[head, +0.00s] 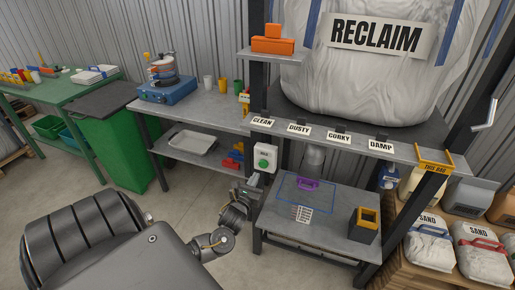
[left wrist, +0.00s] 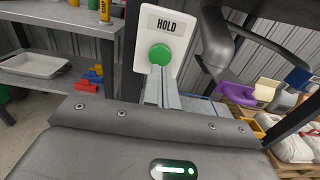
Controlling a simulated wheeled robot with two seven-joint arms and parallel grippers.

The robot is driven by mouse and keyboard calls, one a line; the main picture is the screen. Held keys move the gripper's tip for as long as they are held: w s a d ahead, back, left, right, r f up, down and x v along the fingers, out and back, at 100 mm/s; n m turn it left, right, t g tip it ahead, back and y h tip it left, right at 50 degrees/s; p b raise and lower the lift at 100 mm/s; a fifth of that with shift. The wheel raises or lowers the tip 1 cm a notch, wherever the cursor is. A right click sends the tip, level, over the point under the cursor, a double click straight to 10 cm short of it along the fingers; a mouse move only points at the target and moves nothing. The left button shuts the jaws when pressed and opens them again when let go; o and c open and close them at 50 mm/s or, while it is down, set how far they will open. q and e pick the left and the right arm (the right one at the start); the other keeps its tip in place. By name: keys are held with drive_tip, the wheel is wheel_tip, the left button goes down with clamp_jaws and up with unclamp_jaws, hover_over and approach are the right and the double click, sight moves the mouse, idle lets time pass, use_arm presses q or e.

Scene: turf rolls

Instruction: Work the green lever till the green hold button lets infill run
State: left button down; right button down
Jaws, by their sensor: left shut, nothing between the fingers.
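The green hold button (head: 264,163) sits on a white box on the rack's left post. In the left wrist view the green button (left wrist: 160,53) is under the word HOLD. My left gripper (head: 257,183) is shut and empty, just below the button. In the left wrist view its fingertips (left wrist: 160,72) point at the button's lower edge; I cannot tell whether they touch it. No green lever can be made out. Small dark parts stand behind the labels CLEAN (head: 263,122), DUSTY, CORKY and DAMP (head: 380,146). My right gripper is not in view.
A large white RECLAIM bag (head: 375,65) hangs above the rack. Sand bags (head: 430,245) lie at right. A workbench (head: 205,108) and green bin (head: 125,145) stand at left.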

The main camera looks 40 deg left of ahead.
use_arm(q)
drive_tip(key=v, duration=0.6)
drive_tip(key=shift+s+d+f+b, duration=0.2)
drive_tip(key=shift+s+f+b, duration=0.1)
drive_tip(key=shift+b, duration=0.05)
